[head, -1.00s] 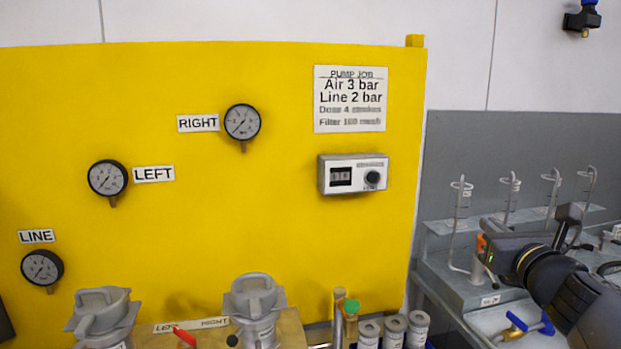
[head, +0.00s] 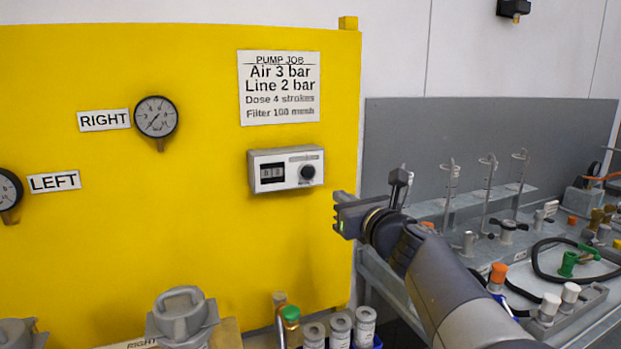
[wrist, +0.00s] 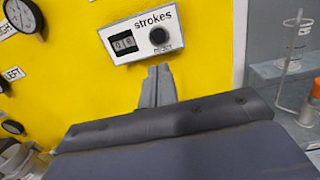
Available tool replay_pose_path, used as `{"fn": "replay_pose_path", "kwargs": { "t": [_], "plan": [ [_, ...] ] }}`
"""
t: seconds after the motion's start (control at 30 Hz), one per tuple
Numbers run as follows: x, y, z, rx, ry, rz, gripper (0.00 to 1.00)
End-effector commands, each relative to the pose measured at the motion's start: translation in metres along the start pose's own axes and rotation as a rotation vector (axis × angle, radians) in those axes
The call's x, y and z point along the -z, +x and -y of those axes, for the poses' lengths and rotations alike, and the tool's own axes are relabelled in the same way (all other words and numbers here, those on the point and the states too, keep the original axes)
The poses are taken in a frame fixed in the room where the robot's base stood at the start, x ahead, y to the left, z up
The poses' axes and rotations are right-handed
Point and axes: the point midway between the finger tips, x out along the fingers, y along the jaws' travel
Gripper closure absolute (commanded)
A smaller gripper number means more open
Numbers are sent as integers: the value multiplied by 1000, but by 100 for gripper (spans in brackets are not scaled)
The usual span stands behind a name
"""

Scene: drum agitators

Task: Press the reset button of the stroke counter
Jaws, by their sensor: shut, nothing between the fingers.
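The stroke counter (head: 285,170) is a light grey box on the yellow panel, below the pump job sign. It has a dark digit window (head: 271,173) on the left and a round black reset button (head: 307,172) on the right. In the wrist view the counter (wrist: 139,36) is marked "strokes", and its black button (wrist: 159,36) is in plain sight. My gripper (head: 341,212) is to the right of and below the counter in the head view, apart from it. In the wrist view my gripper's fingers (wrist: 158,72) are together and empty, just below the button.
The yellow panel (head: 200,240) carries round gauges, among them the right gauge (head: 156,117). Grey pump tops (head: 182,312) and several small canisters (head: 340,327) stand along its foot. A bench (head: 470,220) with rods and fittings is at the right.

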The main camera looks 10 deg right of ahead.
Motion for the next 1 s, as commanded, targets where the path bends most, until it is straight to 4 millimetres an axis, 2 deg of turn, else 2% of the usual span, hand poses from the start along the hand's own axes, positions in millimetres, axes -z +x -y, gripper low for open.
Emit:
{"fn": "replay_pose_path", "kwargs": {
  "t": [0.17,0.7,1.0],
  "plan": [
    [0,19,0,-3,2,-1,100],
    [-2,112,-1,-2,1,-1,100],
    [0,137,0,0,0,-1,100]
  ]
}}
